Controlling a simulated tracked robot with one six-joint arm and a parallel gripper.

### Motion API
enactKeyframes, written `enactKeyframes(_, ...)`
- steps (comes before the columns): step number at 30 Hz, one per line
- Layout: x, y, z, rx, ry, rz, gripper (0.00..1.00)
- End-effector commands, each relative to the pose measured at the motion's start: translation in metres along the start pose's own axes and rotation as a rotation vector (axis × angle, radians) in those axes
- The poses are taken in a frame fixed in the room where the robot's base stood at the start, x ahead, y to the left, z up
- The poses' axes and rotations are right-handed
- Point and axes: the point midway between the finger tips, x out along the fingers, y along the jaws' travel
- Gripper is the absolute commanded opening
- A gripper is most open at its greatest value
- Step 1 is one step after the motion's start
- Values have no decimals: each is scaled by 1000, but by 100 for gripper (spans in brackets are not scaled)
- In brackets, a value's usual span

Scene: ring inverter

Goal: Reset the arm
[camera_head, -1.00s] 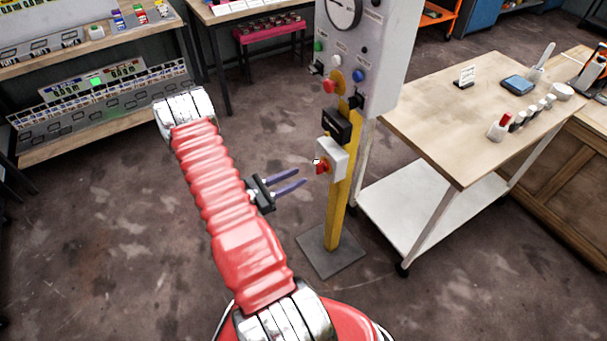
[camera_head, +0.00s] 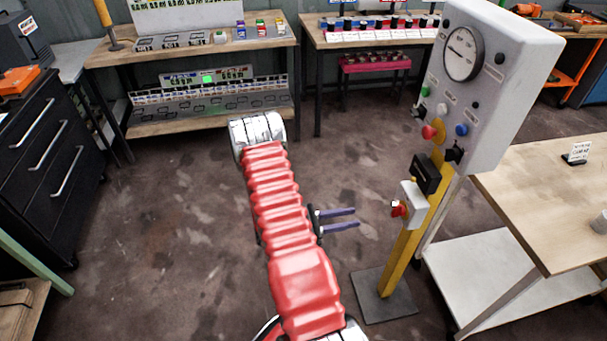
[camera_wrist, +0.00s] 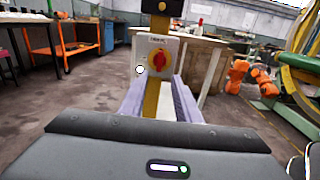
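My red arm reaches up and away from the bottom of the head view. My gripper (camera_head: 338,218) points right, its two blue-purple fingers apart with nothing between them. The fingers also show in the wrist view (camera_wrist: 160,105), spread on either side of the yellow post. Ahead of them is a grey switch box (camera_head: 412,203) with a red rotary knob (camera_head: 398,208), mounted on the yellow post (camera_head: 403,258). In the wrist view the switch box (camera_wrist: 142,52) and its knob (camera_wrist: 159,59) face me. The gripper is clear of the box.
A grey control panel (camera_head: 500,75) with a gauge and several buttons tops the post. A wooden-topped table (camera_head: 530,200) stands right of it. Workbenches (camera_head: 190,55) line the back, and a black drawer cabinet (camera_head: 45,150) is at left. The floor left of my arm is clear.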

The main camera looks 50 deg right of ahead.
Motion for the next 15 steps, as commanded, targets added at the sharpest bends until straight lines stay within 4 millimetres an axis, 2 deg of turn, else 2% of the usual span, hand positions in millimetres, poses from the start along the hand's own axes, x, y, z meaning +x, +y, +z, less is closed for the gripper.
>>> enactKeyframes(11,0,0,-3,2,12,-1,30)
enactKeyframes(15,0,-15,-14,1,56,-52,30)
